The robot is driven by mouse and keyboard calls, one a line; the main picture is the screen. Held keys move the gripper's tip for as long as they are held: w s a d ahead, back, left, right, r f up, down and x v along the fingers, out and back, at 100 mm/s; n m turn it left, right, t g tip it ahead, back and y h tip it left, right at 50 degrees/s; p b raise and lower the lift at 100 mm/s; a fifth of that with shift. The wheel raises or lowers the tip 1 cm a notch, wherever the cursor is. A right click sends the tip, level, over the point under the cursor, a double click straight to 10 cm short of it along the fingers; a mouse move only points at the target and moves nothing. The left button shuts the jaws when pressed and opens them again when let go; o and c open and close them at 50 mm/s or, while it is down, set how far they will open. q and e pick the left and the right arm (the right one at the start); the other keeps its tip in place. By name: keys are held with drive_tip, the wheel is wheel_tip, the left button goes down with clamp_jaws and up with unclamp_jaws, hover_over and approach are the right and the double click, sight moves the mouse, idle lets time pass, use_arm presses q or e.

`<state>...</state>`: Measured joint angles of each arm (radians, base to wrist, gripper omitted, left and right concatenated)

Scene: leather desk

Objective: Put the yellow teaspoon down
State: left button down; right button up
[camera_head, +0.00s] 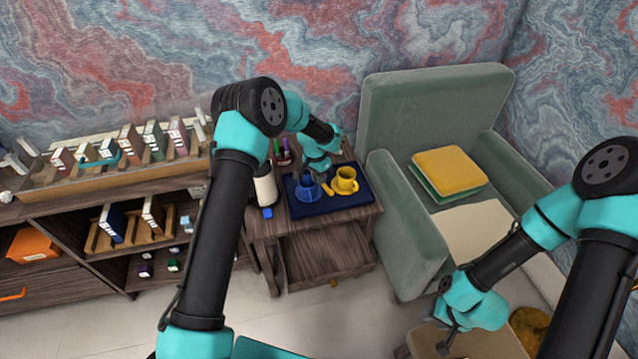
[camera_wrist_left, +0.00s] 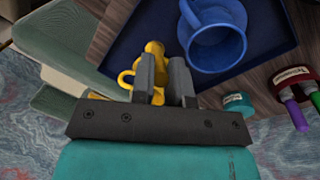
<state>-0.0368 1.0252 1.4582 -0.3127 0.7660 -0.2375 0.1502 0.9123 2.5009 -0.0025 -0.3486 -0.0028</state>
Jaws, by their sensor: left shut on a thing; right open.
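The yellow teaspoon (camera_wrist_left: 155,48) is in my left gripper (camera_wrist_left: 164,74), between its dark fingers, which partly hide it. The teaspoon also shows as a small yellow piece in the head view (camera_head: 327,189), between the cups over the dark blue tray (camera_head: 345,207). My left gripper reaches down over the tray's far side in the head view (camera_head: 319,170). Whether the spoon touches the tray is unclear. My right gripper (camera_head: 445,346) is open, low at the lower right, far from the tray; its fingers show only small.
A blue cup (camera_head: 308,190) stands left of the spoon and a yellow cup (camera_head: 346,181) right of it. A pen holder (camera_head: 284,152) stands behind and a white cylinder (camera_head: 265,187) left. The green armchair (camera_head: 405,225) borders the wooden side table (camera_head: 266,228). The tray's front is clear.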

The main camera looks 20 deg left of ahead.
use_arm(q)
drive_tip(key=shift+f, duration=1.35)
drive_tip(key=shift+f, duration=0.15)
drive_tip(key=c, duration=1.1)
unclamp_jaws()
wheel_tip(320, 180, up, 12)
drive_tip(key=a, duration=0.1)
drive_tip(key=shift+w+a, duration=0.3)
drive_tip(key=shift+w, duration=0.1)
